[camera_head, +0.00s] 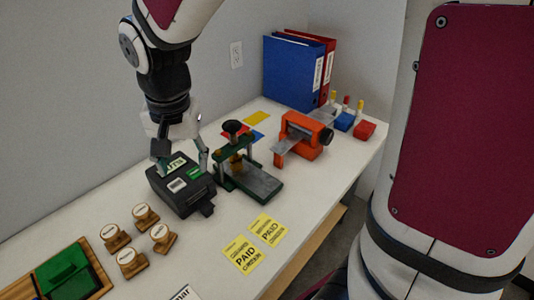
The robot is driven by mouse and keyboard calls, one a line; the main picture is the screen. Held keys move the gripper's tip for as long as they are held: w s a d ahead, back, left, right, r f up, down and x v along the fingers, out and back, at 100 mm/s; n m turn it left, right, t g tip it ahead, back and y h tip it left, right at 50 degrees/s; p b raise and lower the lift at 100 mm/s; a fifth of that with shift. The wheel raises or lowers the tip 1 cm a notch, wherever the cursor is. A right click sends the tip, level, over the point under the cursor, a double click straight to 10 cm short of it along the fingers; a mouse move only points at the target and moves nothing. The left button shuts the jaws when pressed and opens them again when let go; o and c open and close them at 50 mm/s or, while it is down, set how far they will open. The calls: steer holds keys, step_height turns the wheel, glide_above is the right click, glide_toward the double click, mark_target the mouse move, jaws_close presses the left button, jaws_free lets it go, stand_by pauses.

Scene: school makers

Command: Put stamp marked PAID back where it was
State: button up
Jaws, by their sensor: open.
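Several wooden stamps with round white-topped knobs stand in a cluster on the white table at the lower left: a back one (146,215), a left one (115,237), a right one (162,237) and a front one (130,262). Their labels are too small to read, so I cannot tell which is marked PAID. Two yellow cards printed PAID, a nearer one (243,254) and a farther one (267,229), lie flat at the front. My gripper (182,167) is open, pointing down over a black boxy device (180,190), behind and right of the stamps. I see no stamp between its fingers.
A green pad in a wooden tray (65,275) lies at the lower left. A green press (245,165) and an orange machine (302,137) stand right of my gripper. Binders (295,72) and small red and blue blocks (355,124) are at the back. Bare table surrounds the cards.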

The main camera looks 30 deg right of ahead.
steer(key=s+d+r+n+t, duration=0.1)
steer(key=s+d+r+n, duration=0.2)
steer(key=s, duration=0.5)
steer(key=s+d+r+n+t, duration=0.1)
steer(key=s+d+r+n, duration=0.2)
steer(key=s, duration=0.6)
steer(key=d+r, duration=0.2)
steer(key=d, duration=0.1)
steer(key=shift+d+t, duration=0.4)
